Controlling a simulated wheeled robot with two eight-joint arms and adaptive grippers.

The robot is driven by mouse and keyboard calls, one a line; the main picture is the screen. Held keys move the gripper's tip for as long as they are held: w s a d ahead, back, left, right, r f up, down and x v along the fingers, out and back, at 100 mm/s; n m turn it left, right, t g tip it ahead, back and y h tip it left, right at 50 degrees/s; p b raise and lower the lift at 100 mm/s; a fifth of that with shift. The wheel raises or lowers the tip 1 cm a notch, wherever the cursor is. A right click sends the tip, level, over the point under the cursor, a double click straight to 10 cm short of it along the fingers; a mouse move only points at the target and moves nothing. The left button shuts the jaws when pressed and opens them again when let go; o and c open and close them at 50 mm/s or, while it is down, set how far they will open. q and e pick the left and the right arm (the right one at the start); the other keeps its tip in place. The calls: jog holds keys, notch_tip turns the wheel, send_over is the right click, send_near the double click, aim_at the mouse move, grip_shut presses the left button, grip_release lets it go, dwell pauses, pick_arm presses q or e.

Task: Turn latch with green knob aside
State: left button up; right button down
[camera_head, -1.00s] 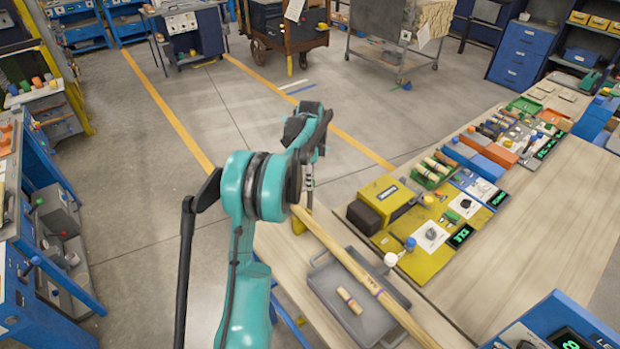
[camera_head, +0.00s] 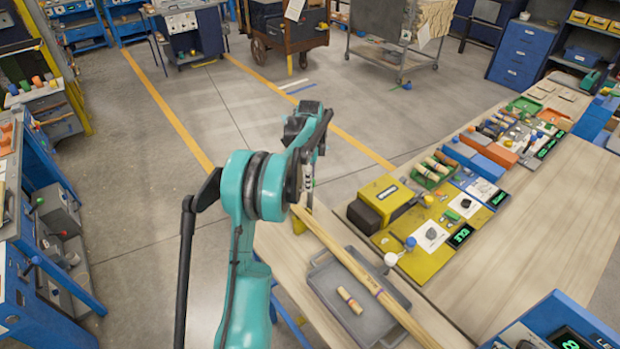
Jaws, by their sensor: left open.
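My left arm rises from the bottom. Its gripper (camera_head: 307,188) hangs at the far left end of the wooden bench (camera_head: 280,250), beside a long pale wooden rod (camera_head: 350,262). The gripper is open, small and partly hidden by the arm; I see nothing held in it. I cannot pick out a latch with a green knob for certain. My right gripper is not in view.
A grey tray (camera_head: 325,285) holds a short wooden piece (camera_head: 350,300), with the rod lying across it. A yellow and black box (camera_head: 384,202) stands behind. A white ball-topped post (camera_head: 391,259) stands near the rod.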

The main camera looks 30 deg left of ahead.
pick_arm(q)
notch_tip(320, 180, up, 12)
dwell(0.4)
dwell(0.4)
jog(key=s+d+n+t+b, duration=0.35)
jog(key=s+d+n, duration=0.25)
jog(key=s+d, duration=0.7)
jog(key=s+d+f+n+t+b, duration=0.3)
jog(key=s+d+f+n, duration=0.4)
jog(key=s+d+f, duration=0.5)
jog(key=shift+s+d+t+b, duration=0.25)
jog(key=shift+s+t+b, duration=0.1)
jog(key=shift+s+b, duration=0.45)
